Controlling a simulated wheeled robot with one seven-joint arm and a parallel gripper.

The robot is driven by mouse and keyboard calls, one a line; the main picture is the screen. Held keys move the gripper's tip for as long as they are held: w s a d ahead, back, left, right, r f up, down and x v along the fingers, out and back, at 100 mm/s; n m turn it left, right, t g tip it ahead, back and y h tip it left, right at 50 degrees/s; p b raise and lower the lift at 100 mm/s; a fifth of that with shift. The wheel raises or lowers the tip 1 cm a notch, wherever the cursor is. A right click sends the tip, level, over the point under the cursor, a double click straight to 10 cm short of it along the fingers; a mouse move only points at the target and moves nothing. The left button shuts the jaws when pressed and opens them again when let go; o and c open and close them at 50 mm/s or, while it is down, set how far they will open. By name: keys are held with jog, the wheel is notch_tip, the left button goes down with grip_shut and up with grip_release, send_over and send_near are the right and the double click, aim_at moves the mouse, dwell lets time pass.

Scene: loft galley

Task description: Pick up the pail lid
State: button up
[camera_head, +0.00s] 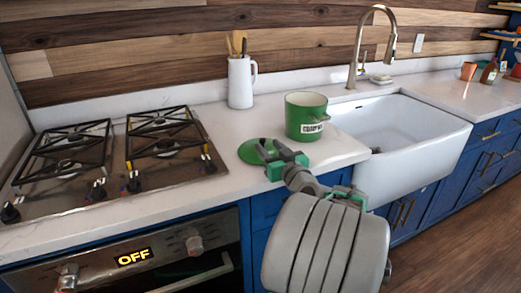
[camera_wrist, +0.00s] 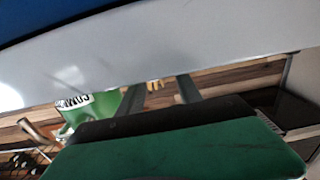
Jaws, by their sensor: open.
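The pail lid (camera_head: 249,152) is a flat green disc on the white counter, just left of the green pail. My gripper (camera_head: 273,152) is open at the lid's right edge and covers part of it. I cannot tell whether the fingers touch the lid. The green pail (camera_head: 305,112) stands upright and open with a white label; it also shows upside down in the wrist view (camera_wrist: 97,108). In the wrist view my gripper's two grey fingers (camera_wrist: 159,91) are apart with a gap between them. I cannot make out the lid in that view.
A gas hob (camera_head: 115,160) lies left of the lid. A white jug (camera_head: 240,83) with wooden utensils stands behind, and a white sink (camera_head: 400,130) with a tall tap (camera_head: 360,45) lies to the right. The counter between hob and lid is clear.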

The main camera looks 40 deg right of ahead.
jog(key=x, duration=0.2)
jog(key=shift+w+d, duration=0.1)
jog(key=shift+w, duration=0.2)
jog(key=shift+c, duration=0.3)
grip_shut()
